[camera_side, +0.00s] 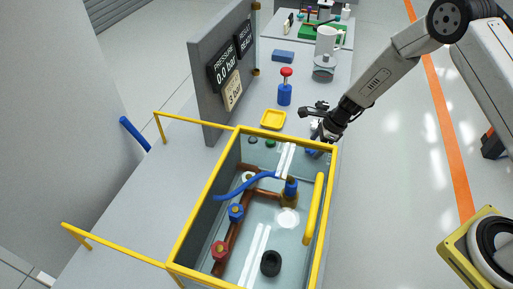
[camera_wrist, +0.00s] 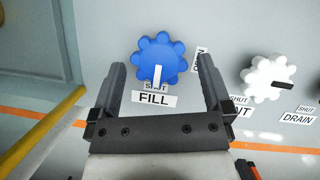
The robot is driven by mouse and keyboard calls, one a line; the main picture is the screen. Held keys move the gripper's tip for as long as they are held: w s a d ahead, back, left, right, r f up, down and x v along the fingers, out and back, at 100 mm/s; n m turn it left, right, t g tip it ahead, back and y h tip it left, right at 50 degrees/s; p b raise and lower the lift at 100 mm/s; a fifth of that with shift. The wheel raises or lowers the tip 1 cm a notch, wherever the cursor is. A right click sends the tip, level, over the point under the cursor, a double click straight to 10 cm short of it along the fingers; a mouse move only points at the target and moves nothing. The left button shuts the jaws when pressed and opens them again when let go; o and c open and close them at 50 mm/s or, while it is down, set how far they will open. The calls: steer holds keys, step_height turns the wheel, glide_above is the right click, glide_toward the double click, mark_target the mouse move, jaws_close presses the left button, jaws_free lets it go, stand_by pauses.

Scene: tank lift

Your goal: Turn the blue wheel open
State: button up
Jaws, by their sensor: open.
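The blue wheel (camera_wrist: 160,60) has a lobed rim and faces me in the wrist view. Its white pointer points down to the SHUT mark above the FILL label (camera_wrist: 153,99). A mark that seems to read OPEN (camera_wrist: 199,61) stands to its right. My gripper (camera_wrist: 163,66) is open and empty, one finger on each side of the wheel's lower part. I cannot tell whether the fingers touch it. In the side view my gripper (camera_side: 318,124) is at the tank's far right corner, where the arm hides most of the wheel area.
A white wheel (camera_wrist: 266,78) with a black pointer stands to the right, then a DRAIN label (camera_wrist: 297,118). A yellow rail (camera_wrist: 45,130) runs at left. The yellow-framed glass tank (camera_side: 330,200) holds pipes and valves. A pressure board (camera_side: 205,100) reads 0.0 bar.

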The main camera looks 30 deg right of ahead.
steer(key=shift+f, duration=0.15)
steer(key=c, duration=1.2)
